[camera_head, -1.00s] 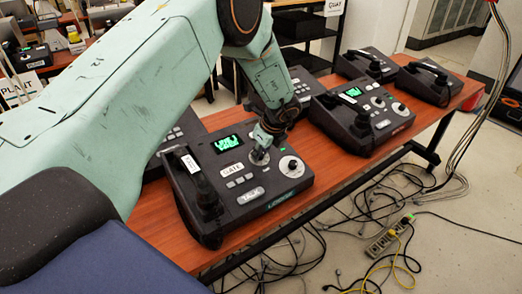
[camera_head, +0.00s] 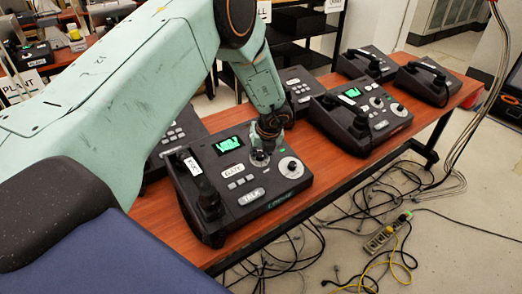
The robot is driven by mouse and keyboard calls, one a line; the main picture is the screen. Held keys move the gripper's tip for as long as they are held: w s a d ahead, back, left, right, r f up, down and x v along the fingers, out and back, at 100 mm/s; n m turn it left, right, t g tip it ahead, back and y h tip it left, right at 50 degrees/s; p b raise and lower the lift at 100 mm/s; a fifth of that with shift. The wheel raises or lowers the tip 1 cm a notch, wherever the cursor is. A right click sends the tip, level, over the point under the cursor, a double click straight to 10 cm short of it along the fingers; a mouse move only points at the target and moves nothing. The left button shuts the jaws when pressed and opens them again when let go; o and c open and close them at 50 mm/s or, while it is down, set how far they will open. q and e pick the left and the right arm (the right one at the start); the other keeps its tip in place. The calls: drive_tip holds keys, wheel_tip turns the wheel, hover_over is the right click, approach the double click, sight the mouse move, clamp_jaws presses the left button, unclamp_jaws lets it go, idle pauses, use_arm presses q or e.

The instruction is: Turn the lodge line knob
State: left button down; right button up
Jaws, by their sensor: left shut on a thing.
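The nearest paging phone (camera_head: 272,199) is a dark console on the wooden table, with a lit green screen (camera_head: 228,144), a handset (camera_head: 201,188) on its left side and a TALK key (camera_head: 251,196). My right gripper does not show.
More paging phones (camera_head: 360,117) stand along the table (camera_head: 431,116) to the right and behind. Loose cables and a power strip (camera_head: 384,238) lie on the floor at right. A bundle of cables hangs at the far right.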

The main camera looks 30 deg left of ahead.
use_arm(q)
drive_tip(key=shift+w+r, duration=0.2)
idle(0.3)
drive_tip(key=c, duration=1.6)
unclamp_jaws()
drive_tip(key=o, duration=0.5)
drive_tip(key=shift+s, duration=0.2)
drive_tip(key=shift+f, duration=0.1)
drive_tip(key=v, duration=1.2)
